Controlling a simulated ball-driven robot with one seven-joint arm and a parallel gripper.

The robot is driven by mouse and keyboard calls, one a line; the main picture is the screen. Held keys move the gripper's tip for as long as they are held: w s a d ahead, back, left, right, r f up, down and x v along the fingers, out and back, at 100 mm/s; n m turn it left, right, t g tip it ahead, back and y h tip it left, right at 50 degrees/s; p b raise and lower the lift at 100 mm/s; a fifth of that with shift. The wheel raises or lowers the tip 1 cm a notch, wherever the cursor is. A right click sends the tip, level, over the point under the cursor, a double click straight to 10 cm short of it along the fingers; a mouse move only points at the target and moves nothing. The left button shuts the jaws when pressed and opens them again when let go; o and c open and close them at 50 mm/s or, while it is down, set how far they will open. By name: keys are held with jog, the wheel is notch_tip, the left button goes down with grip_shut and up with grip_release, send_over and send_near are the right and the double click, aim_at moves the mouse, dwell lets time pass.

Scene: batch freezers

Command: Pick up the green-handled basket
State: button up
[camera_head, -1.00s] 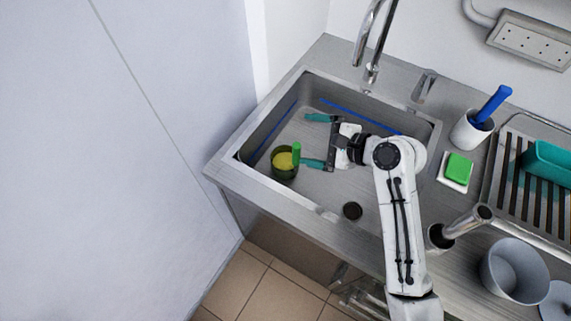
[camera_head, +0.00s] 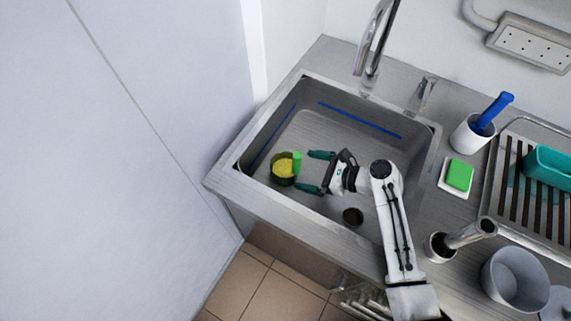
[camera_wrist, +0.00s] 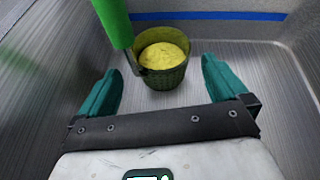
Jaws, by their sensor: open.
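The green-handled basket (camera_head: 284,170) stands upright at the left side of the sink. It is a small dark green round basket with yellow contents, and its green handle (camera_head: 297,160) rises on its right side. In the wrist view the basket (camera_wrist: 163,76) is ahead near the top middle, and its handle (camera_wrist: 114,22) stands to its upper left. My gripper (camera_head: 314,172) is open and empty just right of the basket. Its teal fingers point toward the basket; in the wrist view the gap between the fingertips (camera_wrist: 158,72) faces it. I see no finger closed on the handle.
The sink (camera_head: 330,130) has steep metal walls around the basket and gripper. A dark drain (camera_head: 352,216) is near the front. A tap (camera_head: 373,45) stands behind. A green sponge (camera_head: 459,174), a white cup with a blue brush (camera_head: 470,136) and a rack (camera_head: 520,200) are to the right.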

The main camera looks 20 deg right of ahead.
aim_at(274, 164)
jog(key=shift+w+f, duration=0.1)
jog(key=shift+f, duration=0.3)
jog(key=shift+w+a+f+m, duration=0.15)
jog(key=shift+w+a+m, duration=0.05)
jog(key=shift+a+m, duration=0.1)
jog(key=x, duration=0.6)
jog(key=shift+w+f+p, duration=0.25)
jog(key=shift+p, duration=0.05)
jog(key=c, duration=0.7)
jog(key=shift+c, duration=0.4)
jog(key=shift+r, duration=0.15)
